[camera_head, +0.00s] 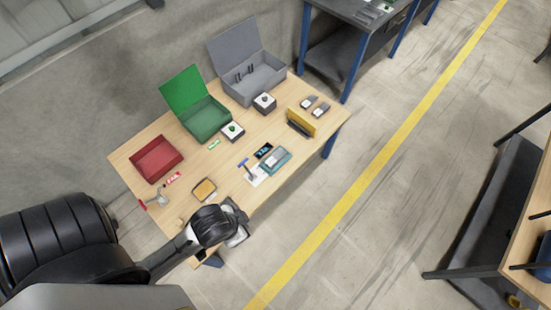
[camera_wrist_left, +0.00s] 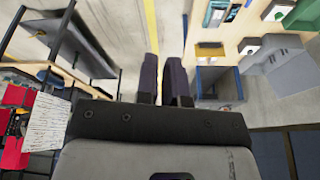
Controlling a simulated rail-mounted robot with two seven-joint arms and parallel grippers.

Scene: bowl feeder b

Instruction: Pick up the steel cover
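I cannot tell for sure which thing is the steel cover. A grey, metal-looking piece lies in the teal tray (camera_head: 289,155) at the table's right side. Two small grey and dark pieces (camera_head: 321,109) lie near the table's far right corner. My left gripper (camera_head: 243,232) is over the table's near edge, apart from these, partly hidden by its own arm. In the left wrist view its two dark fingers (camera_wrist_left: 161,80) are parallel with a narrow gap, floor showing between them and nothing held. My right gripper is not in view.
The wooden table (camera_head: 225,165) carries an open green box (camera_head: 207,122), an open grey box (camera_head: 258,84), a red tray (camera_head: 156,160), a yellow bin (camera_head: 301,120) and small parts. A dark bench (camera_head: 345,55) stands behind. Floor right of the table is clear.

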